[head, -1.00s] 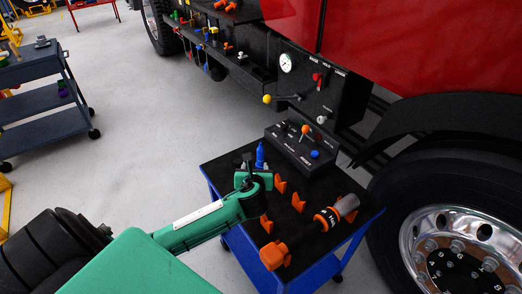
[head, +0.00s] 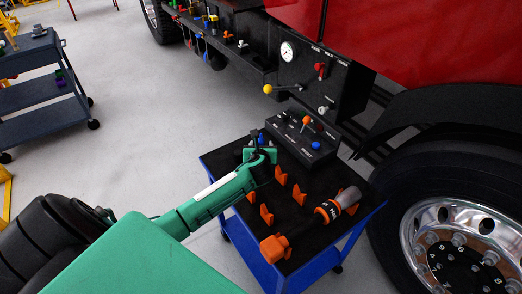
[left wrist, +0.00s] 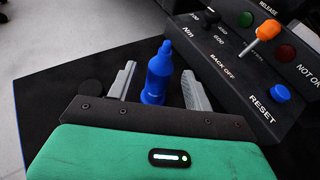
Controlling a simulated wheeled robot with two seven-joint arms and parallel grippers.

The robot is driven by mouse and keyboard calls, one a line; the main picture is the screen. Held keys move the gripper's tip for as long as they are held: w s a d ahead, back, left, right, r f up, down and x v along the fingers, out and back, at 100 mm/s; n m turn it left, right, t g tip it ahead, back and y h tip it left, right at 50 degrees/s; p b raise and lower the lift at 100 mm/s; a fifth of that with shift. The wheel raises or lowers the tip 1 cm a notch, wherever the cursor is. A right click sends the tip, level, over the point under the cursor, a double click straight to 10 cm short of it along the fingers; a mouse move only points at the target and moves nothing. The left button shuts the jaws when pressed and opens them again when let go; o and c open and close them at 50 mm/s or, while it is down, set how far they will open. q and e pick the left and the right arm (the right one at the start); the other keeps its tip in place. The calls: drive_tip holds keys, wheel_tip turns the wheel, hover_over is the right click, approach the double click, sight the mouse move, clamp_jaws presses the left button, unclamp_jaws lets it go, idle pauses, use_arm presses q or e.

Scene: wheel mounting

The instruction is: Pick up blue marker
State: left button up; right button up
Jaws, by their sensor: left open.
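The blue marker (left wrist: 158,75) stands upright on the black top of the cart, seen in the left wrist view between the two grey fingers of my left gripper (left wrist: 160,88). The fingers are apart, one on each side of it, with a gap visible on both sides. In the head view, my left gripper (head: 258,146) is over the back left part of the cart and hides most of the marker; only a bit of its blue tip (head: 261,137) shows. My right gripper is not in view.
A black control box (head: 303,140) with knobs and a blue reset button stands just right of the gripper. Orange holders (head: 281,175) and an orange power tool (head: 325,212) occupy the cart top (head: 218,162). A truck wheel (head: 460,245) is at the right.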

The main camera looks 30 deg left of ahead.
use_arm(q)
drive_tip(key=x, duration=0.2)
drive_tip(key=shift+w+a+f, duration=0.1)
drive_tip(key=shift+w, duration=0.1)
drive_tip(key=shift+c, duration=0.3)
drive_tip(key=c, duration=1)
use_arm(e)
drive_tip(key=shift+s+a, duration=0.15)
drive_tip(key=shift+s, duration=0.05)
